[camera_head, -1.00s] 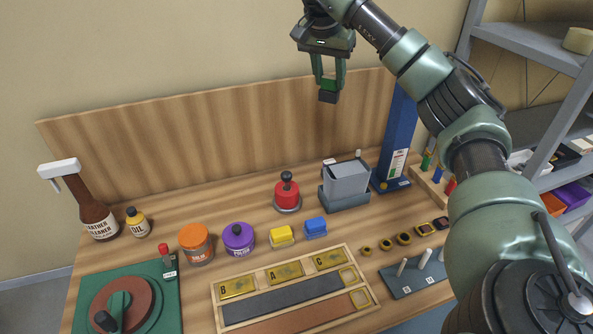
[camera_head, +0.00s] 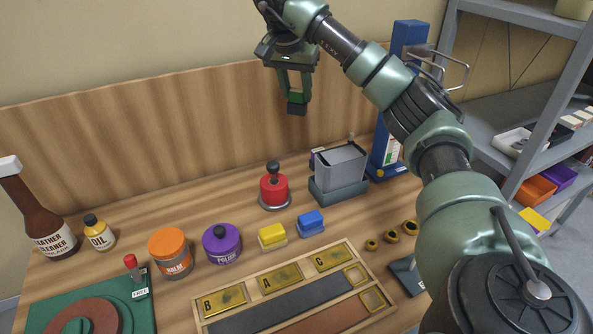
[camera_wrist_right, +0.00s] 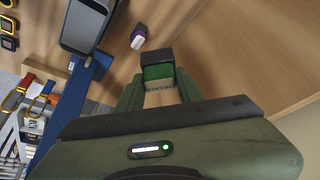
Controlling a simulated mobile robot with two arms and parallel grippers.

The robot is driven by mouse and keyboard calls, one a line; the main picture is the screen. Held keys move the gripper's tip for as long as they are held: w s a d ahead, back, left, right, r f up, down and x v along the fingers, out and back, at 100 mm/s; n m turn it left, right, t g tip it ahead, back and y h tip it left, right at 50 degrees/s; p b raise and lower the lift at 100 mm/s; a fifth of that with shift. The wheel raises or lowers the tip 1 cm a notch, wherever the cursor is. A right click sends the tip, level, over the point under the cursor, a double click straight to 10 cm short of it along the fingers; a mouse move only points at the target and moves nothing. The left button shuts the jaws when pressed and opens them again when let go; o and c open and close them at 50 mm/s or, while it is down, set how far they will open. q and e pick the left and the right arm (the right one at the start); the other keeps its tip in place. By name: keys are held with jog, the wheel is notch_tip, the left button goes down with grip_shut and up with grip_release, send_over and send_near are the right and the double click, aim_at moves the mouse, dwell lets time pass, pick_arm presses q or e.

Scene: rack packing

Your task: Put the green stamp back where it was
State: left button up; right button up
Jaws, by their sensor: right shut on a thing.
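My right gripper (camera_head: 294,92) is raised in front of the wooden back panel, above the bench, and shut on the green stamp (camera_head: 297,108). In the right wrist view the green stamp (camera_wrist_right: 157,72) sits between the fingertips, a green block with a dark end. It is clear of the bench. Most of its body is hidden by the fingers in the head view. My left gripper is not in view.
Yellow (camera_head: 272,235) and blue (camera_head: 311,222) blocks stand behind the wooden tray (camera_head: 335,246). Grey shelving (camera_head: 495,108) is at the right.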

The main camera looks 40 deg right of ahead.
notch_tip(320, 180, down, 19)
jog(key=shift+r+p, duration=0.2)
jog(key=shift+p, duration=0.1)
jog(key=o, duration=1.1)
jog(key=shift+f, duration=0.1)
jog(key=shift+c, duration=0.2)
jog(key=b+v, duration=0.1)
jog(key=v, duration=1.1)
